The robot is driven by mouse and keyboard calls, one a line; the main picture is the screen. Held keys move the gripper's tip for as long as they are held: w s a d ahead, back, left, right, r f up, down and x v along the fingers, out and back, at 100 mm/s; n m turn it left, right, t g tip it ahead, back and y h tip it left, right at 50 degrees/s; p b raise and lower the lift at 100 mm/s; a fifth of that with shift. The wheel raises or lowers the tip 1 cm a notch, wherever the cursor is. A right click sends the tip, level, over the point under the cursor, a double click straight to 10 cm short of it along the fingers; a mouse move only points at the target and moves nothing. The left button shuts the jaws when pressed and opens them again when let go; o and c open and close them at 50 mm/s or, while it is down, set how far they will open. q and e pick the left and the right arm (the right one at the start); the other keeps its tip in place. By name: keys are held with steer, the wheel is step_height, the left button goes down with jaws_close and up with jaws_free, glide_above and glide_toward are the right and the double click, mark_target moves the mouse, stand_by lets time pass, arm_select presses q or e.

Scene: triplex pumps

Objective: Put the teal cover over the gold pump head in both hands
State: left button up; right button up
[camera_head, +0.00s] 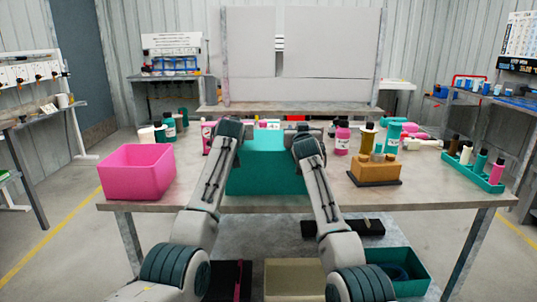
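The teal cover (265,172) is a large box-like piece at the near middle of the workbench, between my two arms. The gold pump head (375,170), a golden-brown block with short cylinders on top, sits on the bench to the right, apart from the cover. My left gripper (233,126) is at the cover's upper left and my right gripper (304,132) at its upper right. My wrists hide the fingers, so I cannot tell whether they touch or hold the cover.
A pink bin (138,171) stands at the bench's left. A teal tray (468,172) of bottles lies at the right end. Several bottles and cylinders stand behind the pump head, including a pink bottle (342,138). A teal bin (400,271) is on the lower shelf. Bench between pump head and tray is clear.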

arm_select(q)
jaws_close()
arm_select(e)
jaws_close()
stand_by(1.2)
arm_select(q)
steer(key=shift+r, duration=0.1)
arm_select(e)
steer(key=shift+r, duration=0.1)
